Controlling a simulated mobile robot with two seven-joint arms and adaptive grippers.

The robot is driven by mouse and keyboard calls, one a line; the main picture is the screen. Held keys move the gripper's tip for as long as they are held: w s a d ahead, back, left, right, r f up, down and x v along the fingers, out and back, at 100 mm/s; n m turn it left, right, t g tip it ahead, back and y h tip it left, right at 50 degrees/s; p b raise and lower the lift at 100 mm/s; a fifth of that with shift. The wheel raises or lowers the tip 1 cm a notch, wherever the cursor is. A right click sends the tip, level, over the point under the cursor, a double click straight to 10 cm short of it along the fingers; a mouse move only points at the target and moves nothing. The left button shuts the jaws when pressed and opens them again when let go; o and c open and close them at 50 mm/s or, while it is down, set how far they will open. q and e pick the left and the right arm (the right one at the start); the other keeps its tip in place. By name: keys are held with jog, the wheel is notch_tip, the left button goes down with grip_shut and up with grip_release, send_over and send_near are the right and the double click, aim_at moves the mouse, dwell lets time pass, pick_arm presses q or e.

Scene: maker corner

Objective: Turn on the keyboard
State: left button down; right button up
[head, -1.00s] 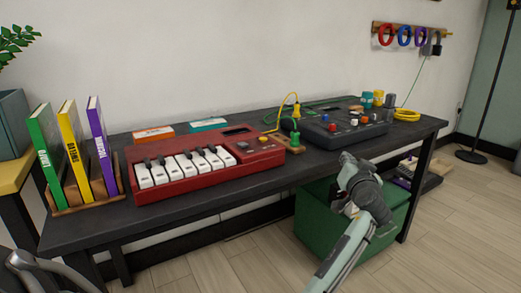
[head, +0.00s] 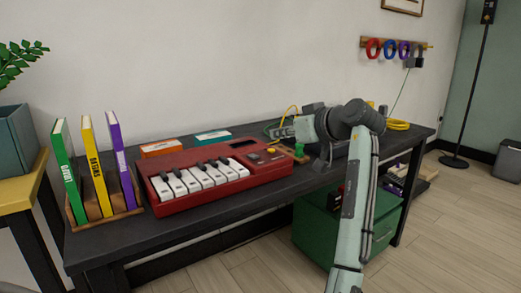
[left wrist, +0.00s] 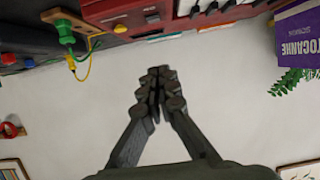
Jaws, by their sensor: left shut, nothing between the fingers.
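The red keyboard (head: 215,188) lies on the dark table, with white and black keys, a small display and a yellow round button (head: 271,151) at its right end. In the left wrist view, which is upside down, the keyboard (left wrist: 145,38) spans the top edge, with its yellow button (left wrist: 120,28) left of the fingertips. My right gripper is not in view.
A green plug (head: 298,150) with a yellow cable stands right of the keyboard; my arm covers most of the black console behind it. Books (head: 88,165) stand at the left. Orange and teal boxes (head: 212,137) lie behind the keyboard. A green cabinet (head: 325,228) is below.

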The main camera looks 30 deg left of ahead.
pick_arm(q)
send_over(259, 162)
jog(key=f, duration=0.3)
jog(key=shift+w+a+f, duration=0.25)
jog(key=shift+a+f, duration=0.05)
jog(key=shift+a, duration=0.1)
jog(key=f, duration=0.2)
jog(key=shift+d+f, duration=0.3)
jog(key=shift+f, duration=0.05)
jog(key=shift+s+f, duration=0.1)
jog(key=shift+f, duration=0.45)
jog(key=shift+d+f, duration=0.1)
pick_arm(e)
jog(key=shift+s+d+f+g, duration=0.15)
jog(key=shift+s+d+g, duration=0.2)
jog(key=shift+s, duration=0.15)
